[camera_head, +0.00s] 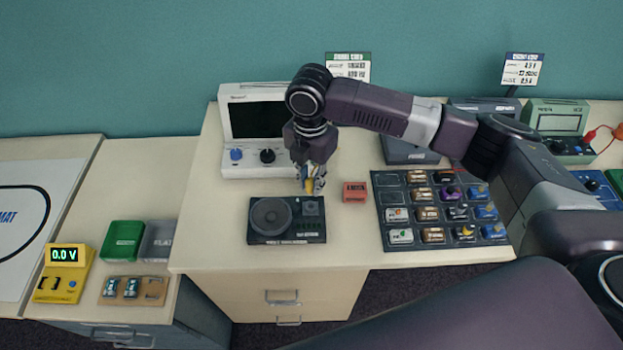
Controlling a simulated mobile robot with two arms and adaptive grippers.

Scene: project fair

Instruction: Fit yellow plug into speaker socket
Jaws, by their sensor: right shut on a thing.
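My right gripper (313,187) points down over the back right part of the black speaker board (258,237). It is shut on the yellow plug (309,184), which shows only in part between the fingers. The speaker board lies flat on the raised cabinet top, with a round speaker cone on its left and a small block, likely the socket (311,208), at its right. The plug is close above this block; I cannot tell whether they touch. My left gripper is not in view.
A white instrument with a dark screen (256,118) stands behind the gripper. A small red block (354,191) lies just right of the speaker board. A dark tray (398,214) of several components is further right. A yellow meter (62,273) stands on the lower left table.

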